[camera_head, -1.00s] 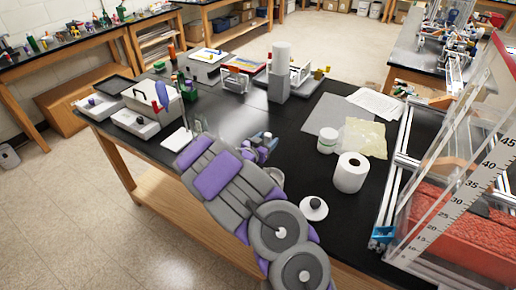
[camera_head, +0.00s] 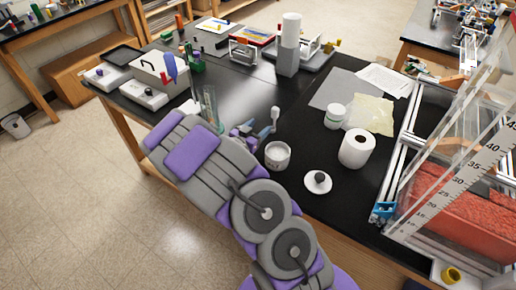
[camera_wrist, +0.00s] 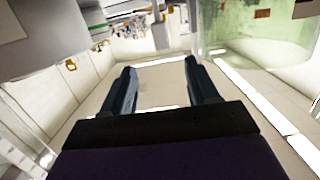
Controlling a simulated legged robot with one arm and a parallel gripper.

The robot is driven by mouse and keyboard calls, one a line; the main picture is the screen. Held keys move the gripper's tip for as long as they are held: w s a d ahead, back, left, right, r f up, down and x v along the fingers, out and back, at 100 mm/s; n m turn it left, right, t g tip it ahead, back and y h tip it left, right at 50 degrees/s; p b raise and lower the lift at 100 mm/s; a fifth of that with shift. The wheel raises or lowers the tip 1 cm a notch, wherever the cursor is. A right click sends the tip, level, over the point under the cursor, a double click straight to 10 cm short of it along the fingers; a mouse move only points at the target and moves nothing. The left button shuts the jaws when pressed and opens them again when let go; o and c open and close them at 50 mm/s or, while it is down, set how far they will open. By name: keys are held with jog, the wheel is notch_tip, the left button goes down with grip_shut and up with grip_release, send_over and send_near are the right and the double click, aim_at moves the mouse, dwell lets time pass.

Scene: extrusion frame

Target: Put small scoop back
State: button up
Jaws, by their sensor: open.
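A small white scoop (camera_head: 275,114) stands upright just right of my gripper in the head view. Its lower end drops toward an open white tub (camera_head: 277,156); I cannot tell whether it rests in the tub. A round white lid with a dark knob (camera_head: 317,182) lies on the black table to the right of the tub. My gripper (camera_head: 238,131) is left of the scoop and partly hidden behind my arm. In the wrist view, my gripper (camera_wrist: 162,82) has its two fingers spread with nothing between them.
Clear glass cylinders (camera_head: 209,104) stand left of my gripper; a greenish one (camera_wrist: 250,28) fills the wrist view's upper right.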

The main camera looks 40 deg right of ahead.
jog(key=w+a+r+n+t+y, duration=0.1)
jog(key=w+a+r+n+y, duration=0.1)
jog(key=a+y, duration=0.3)
jog(key=w+a+r+n+t+y, duration=0.1)
jog(key=a+y, duration=0.3)
jog(key=a, duration=0.3)
jog(key=s+a+r+n+g+y, duration=0.1)
jog(key=s+a+r+n+y, duration=0.15)
jog(key=s+a, duration=0.3)
jog(key=s+a+r+n+g+y, duration=0.1)
jog(key=s+a+r+n+y, duration=0.1)
jog(key=s+a+y, duration=0.3)
jog(key=s+a+r+n+g, duration=0.1)
jog(key=s+r+n+g, duration=0.1)
jog(key=s, duration=0.8)
jog(key=s+r+n+g+h, duration=0.1)
jog(key=s+r+n+g, duration=0.1)
jog(key=s, duration=0.8)
jog(key=s+a+r+n+g, duration=0.1)
jog(key=s+g, duration=0.3)
jog(key=s, duration=0.6)
jog(key=shift+s+a+r+n, duration=0.2)
jog(key=shift+a+r+n, duration=0.1)
jog(key=shift+r+n, duration=0.2)
jog(key=shift+h, duration=0.25)
